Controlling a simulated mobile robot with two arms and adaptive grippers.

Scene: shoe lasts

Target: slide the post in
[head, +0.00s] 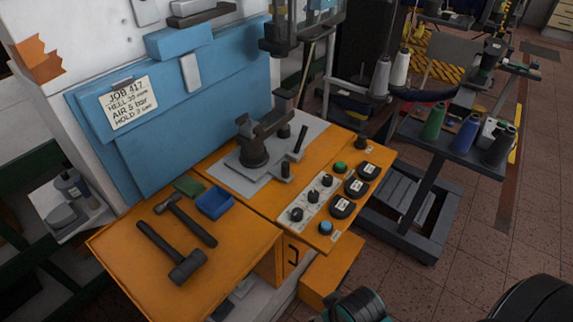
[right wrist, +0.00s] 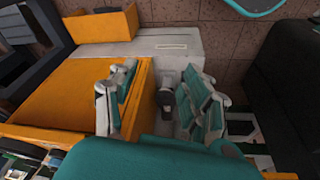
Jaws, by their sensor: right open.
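A dark post-like fixture (head: 254,152) with an arm reaching up to the right stands on a light grey plate (head: 230,180) on the orange bench. A shorter dark upright with a slanted lever (head: 300,140) stands to its right. I cannot tell which part is the post of the task. My right gripper (right wrist: 161,98) is open in the right wrist view, its teal and grey fingers well apart. A dark rounded object with a pale part (right wrist: 167,95) shows between the fingers, apparently beyond them; contact cannot be judged. My left gripper is not in view.
A mallet (head: 172,252), a hammer (head: 185,220) and a blue tray (head: 215,202) lie on the bench's left part. A control panel (head: 318,200) with knobs and buttons lines its right side. A trolley (head: 455,148) with thread spools stands at right, with open floor (head: 480,260) before it.

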